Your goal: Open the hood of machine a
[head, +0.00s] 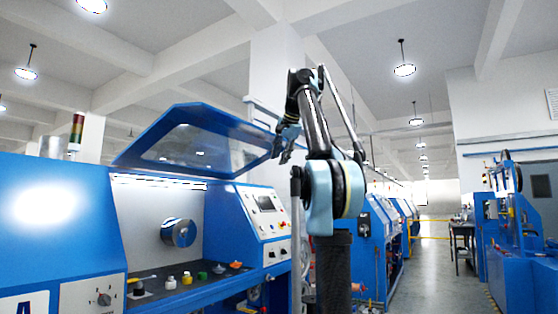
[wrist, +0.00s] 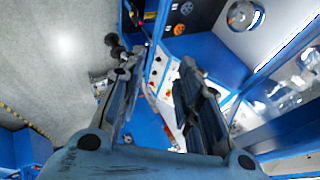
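Machine a (head: 62,240) is the blue machine at the left of the head view, with a dark letter A at its lower left. Its blue hood (head: 190,113), with a clear window, stands raised and tilted up over the open work bay. In the wrist view a blue-framed clear panel, seemingly the hood (wrist: 290,128), is at the right. My gripper (head: 284,152) is beside the hood's right end; I cannot tell whether it touches. In the wrist view my gripper (wrist: 156,64) has its two fingers apart, with nothing seen between them.
A round metal chuck (head: 179,232) and several coloured knobs (head: 187,278) show in the bay. A control panel (head: 264,206) stands right of it. More blue machines (head: 375,235) line up behind my arm. The grey aisle floor (head: 440,280) at the right is clear.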

